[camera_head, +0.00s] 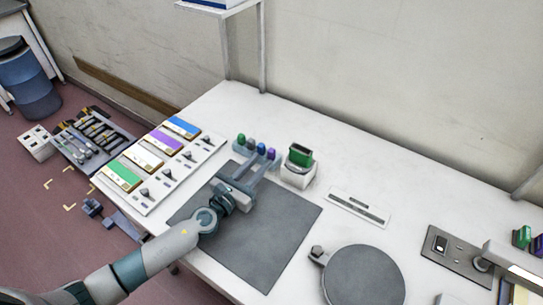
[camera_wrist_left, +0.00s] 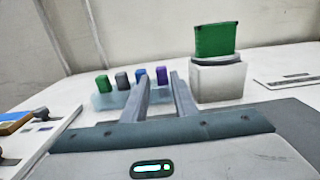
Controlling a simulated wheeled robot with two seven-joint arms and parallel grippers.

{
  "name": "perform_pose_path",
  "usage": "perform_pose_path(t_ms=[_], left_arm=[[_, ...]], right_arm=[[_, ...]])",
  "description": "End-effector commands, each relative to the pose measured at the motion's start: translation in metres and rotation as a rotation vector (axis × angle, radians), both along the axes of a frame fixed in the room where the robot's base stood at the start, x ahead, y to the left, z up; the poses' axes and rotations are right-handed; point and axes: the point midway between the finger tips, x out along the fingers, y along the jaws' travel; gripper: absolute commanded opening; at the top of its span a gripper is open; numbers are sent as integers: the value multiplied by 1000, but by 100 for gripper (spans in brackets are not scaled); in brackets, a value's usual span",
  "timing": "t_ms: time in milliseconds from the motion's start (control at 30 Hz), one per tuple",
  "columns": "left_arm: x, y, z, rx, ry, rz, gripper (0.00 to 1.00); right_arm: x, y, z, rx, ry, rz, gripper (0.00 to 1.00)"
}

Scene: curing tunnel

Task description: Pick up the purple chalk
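The purple chalk (camera_head: 271,153) stands upright at the right end of a row of chalks in a blue-grey holder (camera_wrist_left: 103,101). In the left wrist view the purple chalk (camera_wrist_left: 162,76) shows between and beyond my two finger tips. Its lower part is partly hidden behind the fingers. My left gripper (camera_head: 265,168) is open and empty, low over the table, with its fingers pointing at the holder. It also shows in the left wrist view (camera_wrist_left: 160,82). I cannot tell whether the fingers touch the chalk. My right gripper is not in view.
Green (camera_wrist_left: 102,82), dark grey (camera_wrist_left: 122,80) and blue (camera_wrist_left: 140,75) chalks stand left of the purple one. A white block with a green top (camera_head: 299,165) stands close on the right. A grey mat (camera_head: 265,235) lies below my arm. A panel with coloured blocks (camera_head: 205,152) lies left.

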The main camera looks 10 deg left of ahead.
Motion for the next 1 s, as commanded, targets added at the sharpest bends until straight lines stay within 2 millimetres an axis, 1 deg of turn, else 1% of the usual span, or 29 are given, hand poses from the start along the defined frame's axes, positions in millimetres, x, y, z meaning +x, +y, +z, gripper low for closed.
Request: perform_pose_path(t_ms=[233, 400, 500, 933, 967, 1000], left_arm=[[25, -13, 7, -1, -2, 1, 26], [41, -19, 5, 0, -1, 1, 26], [44, -21, 4, 1, 0, 0, 26], [44, -21, 4, 0, 0, 0, 26], [44, -21, 4, 0, -1, 0, 21], [44, -21, 4, 0, -1, 0, 11]], right_arm=[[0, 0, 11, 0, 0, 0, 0], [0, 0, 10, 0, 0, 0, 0], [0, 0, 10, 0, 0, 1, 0], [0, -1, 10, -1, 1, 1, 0], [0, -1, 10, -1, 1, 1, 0], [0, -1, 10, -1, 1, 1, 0]])
